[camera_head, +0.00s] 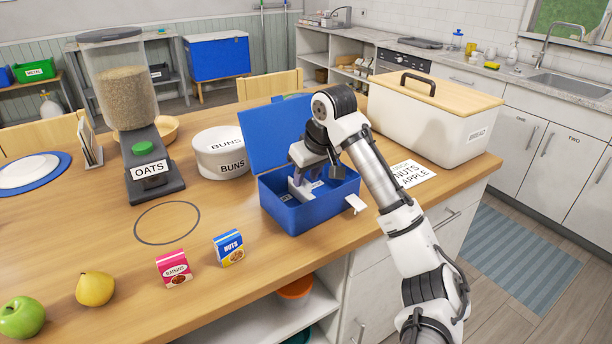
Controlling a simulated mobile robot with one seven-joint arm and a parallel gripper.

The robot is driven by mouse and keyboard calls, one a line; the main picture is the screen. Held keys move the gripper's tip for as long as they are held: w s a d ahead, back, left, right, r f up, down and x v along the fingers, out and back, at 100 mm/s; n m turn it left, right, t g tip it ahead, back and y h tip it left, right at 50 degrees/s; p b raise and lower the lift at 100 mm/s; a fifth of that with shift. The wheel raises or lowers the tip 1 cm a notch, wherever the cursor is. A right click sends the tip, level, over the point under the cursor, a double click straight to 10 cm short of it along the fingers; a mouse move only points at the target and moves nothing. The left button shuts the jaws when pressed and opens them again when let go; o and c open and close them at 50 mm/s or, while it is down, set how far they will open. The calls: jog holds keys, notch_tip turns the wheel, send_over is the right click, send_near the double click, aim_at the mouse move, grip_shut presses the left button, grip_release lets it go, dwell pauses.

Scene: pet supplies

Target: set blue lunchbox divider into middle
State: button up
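The blue lunchbox (285,212) stands open on the wooden counter, with its blue lid (262,135) raised at the back. My gripper (303,182) points down into the open box, left of its middle. A pale grey upright piece shows at the gripper's tip inside the box. I cannot tell whether it is a finger or the divider, nor whether the fingers are shut on it. Small white labels show on the box floor. My arm and wrist hide part of the box's back and right side. A white tab (355,203) sticks out at the box's right front corner.
A raisins box (173,268), a nuts box (229,248), a pear (95,289) and an apple (21,317) stand at the front left. The oats dispenser (150,170) and buns tin (221,153) stand behind. A cream bin (430,120) is at the right, near a printed card (412,177).

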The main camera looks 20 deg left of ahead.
jog(key=shift+x, duration=0.8)
jog(key=shift+c, duration=0.4)
grip_shut()
